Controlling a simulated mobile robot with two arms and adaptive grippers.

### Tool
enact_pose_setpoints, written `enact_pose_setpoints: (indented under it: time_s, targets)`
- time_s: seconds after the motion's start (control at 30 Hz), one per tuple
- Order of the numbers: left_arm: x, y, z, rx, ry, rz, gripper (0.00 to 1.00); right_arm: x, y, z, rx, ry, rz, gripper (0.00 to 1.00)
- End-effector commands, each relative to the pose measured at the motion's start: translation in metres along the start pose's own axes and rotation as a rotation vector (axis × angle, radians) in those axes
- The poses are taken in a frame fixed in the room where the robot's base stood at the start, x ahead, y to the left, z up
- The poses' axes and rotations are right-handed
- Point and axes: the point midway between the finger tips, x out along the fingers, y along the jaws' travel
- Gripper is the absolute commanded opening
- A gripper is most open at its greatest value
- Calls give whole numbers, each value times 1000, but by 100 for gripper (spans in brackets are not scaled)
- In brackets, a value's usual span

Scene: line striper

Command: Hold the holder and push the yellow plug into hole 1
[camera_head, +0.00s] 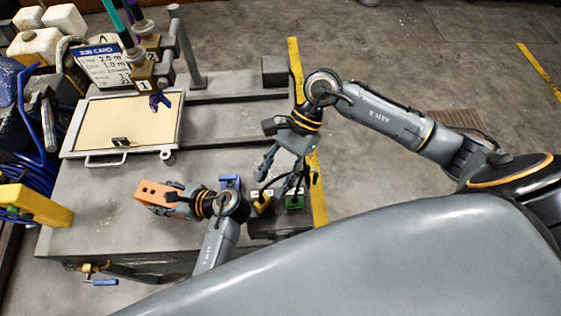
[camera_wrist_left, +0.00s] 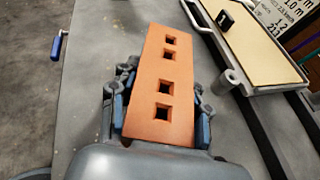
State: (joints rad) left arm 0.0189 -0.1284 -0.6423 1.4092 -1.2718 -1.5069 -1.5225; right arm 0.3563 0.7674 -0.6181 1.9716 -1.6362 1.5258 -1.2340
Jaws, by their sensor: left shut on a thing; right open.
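The holder is an orange block (camera_head: 160,195) with square holes along its top face, at the left front of the machine. My left gripper (camera_head: 180,199) is shut on the holder. The left wrist view shows the holder (camera_wrist_left: 155,132) between the gripper's blue fingers, its dark holes empty and no hole numbers readable. The yellow plug (camera_head: 262,203) sits at a dark rack to the right, next to a green plug (camera_head: 295,203). My right gripper (camera_head: 288,178) is open above the plugs, apart from the holder. Its fingers partly cover that area, so contact with a plug cannot be told.
A hinged beige panel (camera_head: 125,122) with a metal frame lies behind the holder. A job card (camera_head: 105,65) and upright metal posts stand at the back. Blue hoses and a yellow part (camera_head: 35,205) are at the far left. Grey tabletop (camera_head: 85,195) is clear around the holder.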

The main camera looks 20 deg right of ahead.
Motion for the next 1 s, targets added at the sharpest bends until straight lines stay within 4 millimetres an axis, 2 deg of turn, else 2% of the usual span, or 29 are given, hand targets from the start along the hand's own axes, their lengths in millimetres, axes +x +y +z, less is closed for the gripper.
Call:
enact_pose_setpoints:
  time_s: [0.2,0.4,0.6,1.0]
  targets:
    - [0,0,0,1,1,0,0,26,0,0,0,-2,2,43]
    - [0,0,0,1,1,0,0,43,0,0,1,-1,1,43]
    - [0,0,0,0,1,0,0,51,0,0,-1,-1,0,43]
    - [0,0,0,0,1,0,0,52,0,0,0,0,0,43]
